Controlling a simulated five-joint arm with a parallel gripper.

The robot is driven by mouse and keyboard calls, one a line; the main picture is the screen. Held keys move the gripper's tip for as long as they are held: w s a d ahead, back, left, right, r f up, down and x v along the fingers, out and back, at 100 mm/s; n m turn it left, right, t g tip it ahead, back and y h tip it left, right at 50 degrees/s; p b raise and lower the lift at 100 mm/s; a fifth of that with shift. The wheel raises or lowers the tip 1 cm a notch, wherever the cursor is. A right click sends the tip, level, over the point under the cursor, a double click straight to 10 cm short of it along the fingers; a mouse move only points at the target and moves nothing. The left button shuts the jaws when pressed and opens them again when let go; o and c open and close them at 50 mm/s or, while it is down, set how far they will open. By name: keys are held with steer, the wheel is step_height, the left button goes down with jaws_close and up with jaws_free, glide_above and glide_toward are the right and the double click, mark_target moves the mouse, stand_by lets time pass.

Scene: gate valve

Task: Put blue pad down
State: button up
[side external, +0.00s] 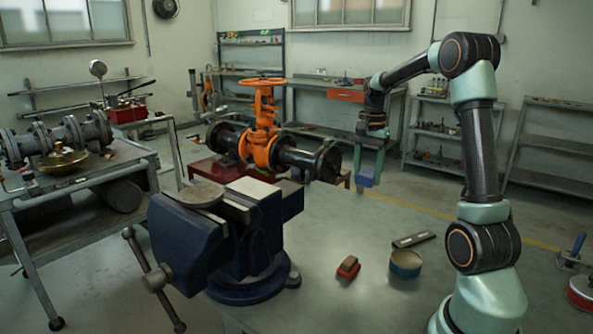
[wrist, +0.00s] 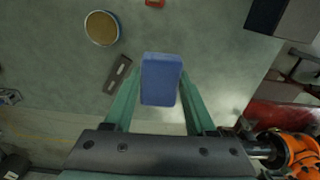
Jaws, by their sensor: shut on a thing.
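The blue pad (wrist: 161,80) is a small blue block held between the two green fingers of my gripper (wrist: 160,95) in the wrist view. In the side view the blue pad (side external: 366,178) hangs at the tips of my gripper (side external: 368,160), near the far edge of the grey table (side external: 345,220). My gripper points down and is shut on the pad. The pad shows against the table top from above. The exact gap between the pad and the table cannot be told.
On the table are a round tin (side external: 405,263), a red-brown block (side external: 348,267) and a flat metal bar (side external: 413,240). A dark blue vise (side external: 235,240) stands at left. An orange gate valve (side external: 262,130) is behind. Open table lies between the vise and the bar.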

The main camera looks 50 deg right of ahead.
mark_target(363, 248)
steer(key=shift+s+d+f, duration=0.15)
steer(key=shift+s+f, duration=0.1)
steer(key=shift+s, duration=0.1)
step_height(363, 248, down, 20)
steer(key=shift+r, duration=0.1)
stand_by(0.4)
steer(key=o, duration=1.2)
step_height(363, 248, up, 12)
steer(key=w+a+r+n+t+h, duration=0.1)
steer(key=a+r+n, duration=0.35)
steer(key=a, duration=0.25)
steer(key=w+a+r+n+t, duration=0.1)
steer(key=w+a+r+n, duration=0.15)
steer(key=a+r, duration=0.4)
steer(key=s+a+n+t, duration=0.1)
steer(key=s+a+n, duration=0.1)
steer(key=a, duration=0.3)
steer(key=s+a+r+n+t, duration=0.1)
steer(key=s+a+n, duration=0.1)
steer(key=a+n, duration=0.3)
steer(key=s+a+n+t+y, duration=0.1)
steer(key=s+a+n, duration=0.1)
steer(key=a, duration=0.3)
steer(key=shift+s+a+r+n+t, duration=0.2)
steer(key=shift+a+r+n+t, duration=0.15)
steer(key=shift+n, duration=0.45)
